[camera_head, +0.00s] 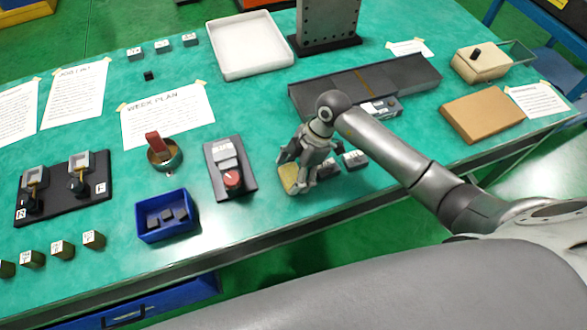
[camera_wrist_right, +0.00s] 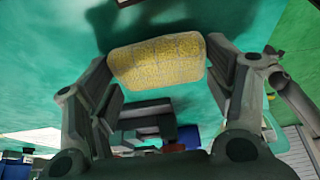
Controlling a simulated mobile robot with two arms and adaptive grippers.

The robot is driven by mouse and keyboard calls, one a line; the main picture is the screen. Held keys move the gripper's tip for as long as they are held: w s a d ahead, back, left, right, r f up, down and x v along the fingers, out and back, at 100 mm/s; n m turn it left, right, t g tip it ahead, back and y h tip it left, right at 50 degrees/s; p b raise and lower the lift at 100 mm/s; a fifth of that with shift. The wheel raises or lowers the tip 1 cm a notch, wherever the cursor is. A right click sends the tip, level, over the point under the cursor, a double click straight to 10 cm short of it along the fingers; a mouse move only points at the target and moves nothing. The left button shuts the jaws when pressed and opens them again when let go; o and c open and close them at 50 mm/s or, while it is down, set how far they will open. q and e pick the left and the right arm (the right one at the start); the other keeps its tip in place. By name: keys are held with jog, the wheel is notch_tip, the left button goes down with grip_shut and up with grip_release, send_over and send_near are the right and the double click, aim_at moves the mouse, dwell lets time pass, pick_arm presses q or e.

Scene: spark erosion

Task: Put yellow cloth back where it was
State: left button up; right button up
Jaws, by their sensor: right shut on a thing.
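The yellow cloth (camera_head: 291,181) is a small folded pad at the lower middle of the green table, right of the dark block with the red knob. My right gripper (camera_head: 302,174) points down over it and is shut on it. In the right wrist view the cloth (camera_wrist_right: 158,60) sits between the two fingers, which close on its ends. Whether its underside touches the table cannot be told. My left gripper is not in view.
The dark block with a red knob (camera_head: 232,180) stands just left of the gripper. Small grey blocks (camera_head: 354,159) lie to its right, partly under my arm. A long dark tray (camera_head: 400,78) lies behind. A blue bin (camera_head: 150,221) stands further left.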

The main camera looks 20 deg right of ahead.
jog(key=shift+f, duration=0.1)
jog(key=o, duration=1)
jog(key=b+v, duration=0.1)
jog(key=v, duration=1.1)
